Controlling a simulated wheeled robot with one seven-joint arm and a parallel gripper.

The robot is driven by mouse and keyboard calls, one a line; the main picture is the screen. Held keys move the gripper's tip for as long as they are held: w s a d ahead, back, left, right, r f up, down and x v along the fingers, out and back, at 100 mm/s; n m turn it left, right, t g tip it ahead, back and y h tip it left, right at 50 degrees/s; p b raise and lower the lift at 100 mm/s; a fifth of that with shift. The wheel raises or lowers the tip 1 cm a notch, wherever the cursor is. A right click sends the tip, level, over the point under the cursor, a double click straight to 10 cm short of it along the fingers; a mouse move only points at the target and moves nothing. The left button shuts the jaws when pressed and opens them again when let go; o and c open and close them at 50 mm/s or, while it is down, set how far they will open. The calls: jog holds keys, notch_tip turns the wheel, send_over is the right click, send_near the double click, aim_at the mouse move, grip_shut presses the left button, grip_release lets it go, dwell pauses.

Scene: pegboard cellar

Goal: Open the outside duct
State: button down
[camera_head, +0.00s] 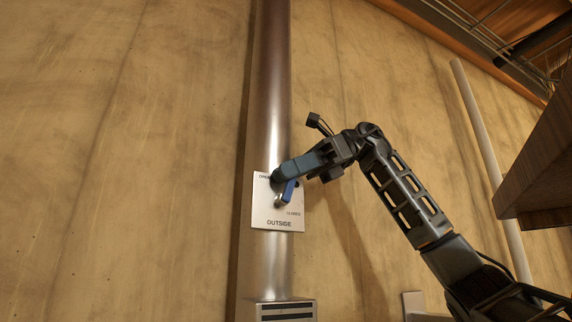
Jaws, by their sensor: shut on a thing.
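The outside duct (273,110) is a shiny vertical metal pipe on the wall. A white plate (262,215) on it reads "OUTSIDE", with an open mark at its upper left and a closed mark at its lower right. A small lever (279,202) with a rounded metal end sits on the plate. My gripper (282,184) reaches in from the right, its blue fingers at the plate and shut on the lever. The fingers hide much of the lever, so its exact angle is hard to tell.
A slatted vent box (287,310) is at the foot of the duct. A thin pale pipe (485,150) runs down the wall at right. A wooden cabinet (540,165) juts in at the right edge. The wall left of the duct is bare.

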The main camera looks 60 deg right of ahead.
jog(key=shift+w+a+r, duration=0.1)
dwell(0.3)
jog(key=c, duration=1.5)
grip_release()
jog(key=shift+v, duration=3.9)
jog(key=shift+a+r, duration=0.1)
jog(key=shift+r, duration=0.05)
jog(key=shift+c, duration=0.4)
